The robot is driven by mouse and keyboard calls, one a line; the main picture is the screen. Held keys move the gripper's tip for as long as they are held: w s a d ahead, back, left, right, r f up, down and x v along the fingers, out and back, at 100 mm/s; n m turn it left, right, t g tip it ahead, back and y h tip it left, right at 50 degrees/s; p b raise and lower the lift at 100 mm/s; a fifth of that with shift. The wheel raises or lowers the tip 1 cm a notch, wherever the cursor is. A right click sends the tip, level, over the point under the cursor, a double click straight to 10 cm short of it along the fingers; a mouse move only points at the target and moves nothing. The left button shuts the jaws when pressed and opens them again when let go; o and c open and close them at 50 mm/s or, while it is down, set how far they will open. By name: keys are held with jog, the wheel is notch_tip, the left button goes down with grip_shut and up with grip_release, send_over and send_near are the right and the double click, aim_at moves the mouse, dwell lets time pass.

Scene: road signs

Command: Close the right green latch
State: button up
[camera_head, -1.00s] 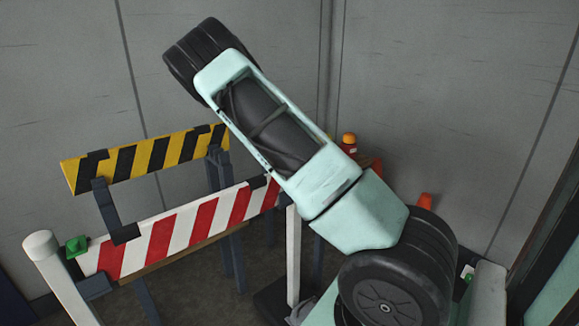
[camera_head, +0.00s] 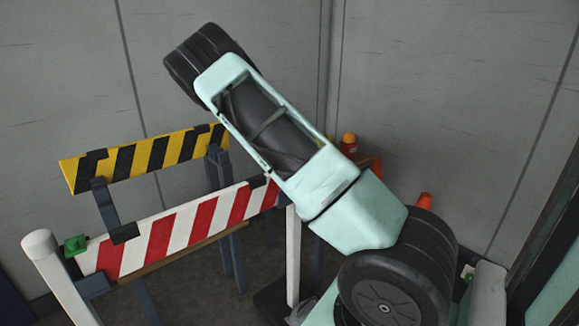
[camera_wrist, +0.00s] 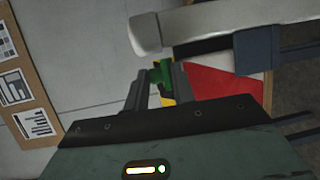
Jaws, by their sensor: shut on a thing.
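In the wrist view, my gripper (camera_wrist: 160,88) is shut on a green latch (camera_wrist: 160,71) beside the rounded end of a white post (camera_wrist: 225,28). The latch shows between the two dark fingertips, and its lower part is partly hidden by them. A red part of the barrier board (camera_wrist: 222,82) lies just right of the fingers. In the head view, my arm covers the middle and my gripper is not seen. Another green latch (camera_head: 75,244) sits at the left end of the red-and-white board (camera_head: 170,240). A small green part (camera_head: 469,279) shows beside a pale post (camera_head: 488,295) at right.
A yellow-and-black barrier (camera_head: 145,157) stands behind the red-and-white board. A notice board (camera_wrist: 25,85) with papers is at left in the wrist view.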

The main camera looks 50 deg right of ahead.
jog(key=shift+w, duration=0.1)
jog(key=o, duration=0.8)
jog(key=p, duration=0.4)
jog(key=shift+s+a+r, duration=0.2)
jog(key=shift+a+r, duration=0.05)
jog(key=p+v, duration=0.1)
jog(key=p, duration=0.3)
jog(key=shift+s+a+p, duration=0.15)
jog(key=shift+s+p, duration=0.25)
jog(key=f+p+v, duration=0.1)
jog(key=p+v, duration=1)
jog(key=v, duration=0.6)
jog(key=shift+s+a+p, duration=0.2)
jog(key=shift+s+p, duration=0.05)
jog(key=shift+p, duration=0.05)
dwell(0.5)
